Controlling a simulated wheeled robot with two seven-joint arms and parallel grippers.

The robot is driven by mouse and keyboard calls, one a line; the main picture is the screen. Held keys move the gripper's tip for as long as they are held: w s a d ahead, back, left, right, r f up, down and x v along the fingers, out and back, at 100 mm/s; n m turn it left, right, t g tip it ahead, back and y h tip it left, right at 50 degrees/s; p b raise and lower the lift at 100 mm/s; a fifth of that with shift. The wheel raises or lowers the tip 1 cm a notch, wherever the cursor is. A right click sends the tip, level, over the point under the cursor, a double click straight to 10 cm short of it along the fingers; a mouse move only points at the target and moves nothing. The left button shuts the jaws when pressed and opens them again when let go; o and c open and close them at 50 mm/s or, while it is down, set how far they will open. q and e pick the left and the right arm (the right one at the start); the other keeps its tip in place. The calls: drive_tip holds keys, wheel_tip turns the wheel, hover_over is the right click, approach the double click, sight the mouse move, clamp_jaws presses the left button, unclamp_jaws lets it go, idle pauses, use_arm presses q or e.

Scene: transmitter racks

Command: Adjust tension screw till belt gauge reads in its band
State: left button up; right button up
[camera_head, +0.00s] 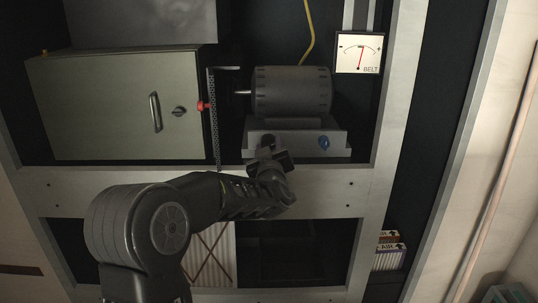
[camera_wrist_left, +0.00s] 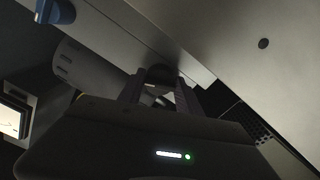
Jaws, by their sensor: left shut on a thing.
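The belt gauge (camera_head: 360,53) hangs at the upper right, a white dial marked BELT. Its red needle points up, leaning slightly right of the middle; the band is too small to make out clearly. Its lit face also shows at the left edge of the wrist view (camera_wrist_left: 14,120). My left gripper (camera_head: 268,154) is at the front left of the motor base (camera_head: 298,134), shut on a dark round screw head (camera_wrist_left: 161,73). The fingers mostly hide the screw. My right gripper is not in view.
The grey motor (camera_head: 291,91) sits on the base, with a blue knob (camera_head: 324,143) to the right of my gripper. A grey cabinet (camera_head: 120,105) with a red-ended lever (camera_head: 203,106) stands left. A frame rail (camera_head: 325,179) runs below.

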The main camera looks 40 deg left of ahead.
use_arm(q)
drive_tip(key=shift+n+b, duration=0.3)
drive_tip(key=shift+n, duration=0.3)
drive_tip(key=o, duration=1.3)
drive_tip(key=shift+o, duration=0.2)
drive_tip(key=p+v, duration=0.1)
drive_tip(key=v, duration=0.6)
drive_tip(key=shift+s+d, duration=0.25)
drive_tip(key=shift+s, duration=0.05)
